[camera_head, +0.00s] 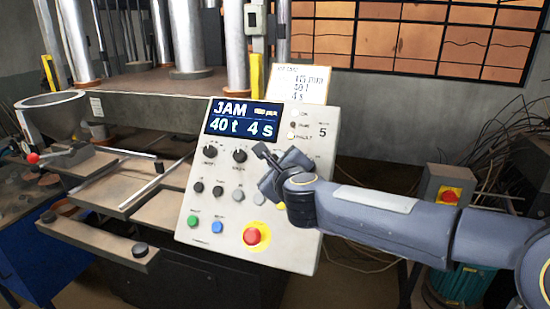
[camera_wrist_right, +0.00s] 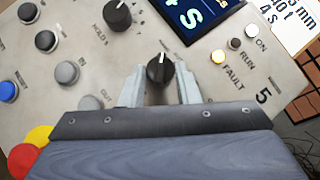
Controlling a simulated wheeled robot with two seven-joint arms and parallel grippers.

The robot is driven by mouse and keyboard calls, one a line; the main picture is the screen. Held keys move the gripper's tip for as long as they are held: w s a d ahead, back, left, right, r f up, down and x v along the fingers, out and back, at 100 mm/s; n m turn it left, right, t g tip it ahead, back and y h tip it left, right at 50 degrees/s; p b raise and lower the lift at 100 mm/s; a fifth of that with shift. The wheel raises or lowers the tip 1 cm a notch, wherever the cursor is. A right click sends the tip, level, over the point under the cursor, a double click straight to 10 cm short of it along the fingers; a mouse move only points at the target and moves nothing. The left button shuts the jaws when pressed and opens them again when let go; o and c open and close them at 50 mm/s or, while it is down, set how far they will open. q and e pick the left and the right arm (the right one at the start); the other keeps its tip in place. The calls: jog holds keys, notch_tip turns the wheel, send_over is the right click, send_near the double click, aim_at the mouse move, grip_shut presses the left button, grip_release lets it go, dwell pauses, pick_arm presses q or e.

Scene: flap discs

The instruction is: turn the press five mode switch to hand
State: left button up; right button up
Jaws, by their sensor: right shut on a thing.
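The press five control panel (camera_head: 222,170) faces me, tilted back, with a "5" at its upper right. The mode switch, a black rotary knob (camera_wrist_right: 159,70), sits between the two grey fingers of my right gripper (camera_wrist_right: 158,80) in the right wrist view. The fingers are shut on its sides. Its white pointer mark points toward the top of that view; its position labels cannot be read. In the head view my right gripper (camera_head: 268,160) covers the switch at the panel's right side. My left gripper is not in view.
The display (camera_head: 243,119) reads JAM, 40 t, 4 s. Two other knobs, several buttons and a red emergency stop (camera_head: 252,236) are on the panel. A funnel (camera_head: 50,115) and press table stand left.

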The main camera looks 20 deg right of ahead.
dwell(0.4)
jog(key=o, duration=1)
jog(key=shift+s+a+r, duration=0.1)
jog(key=shift+s+r, duration=0.15)
jog(key=shift+s, duration=1.05)
jog(key=shift+s+r, duration=0.3)
jog(key=shift+s, duration=0.95)
jog(key=shift+s+a+r, duration=0.1)
jog(key=shift+s+r, duration=0.15)
jog(key=shift+s, duration=1.05)
jog(key=shift+d, duration=0.1)
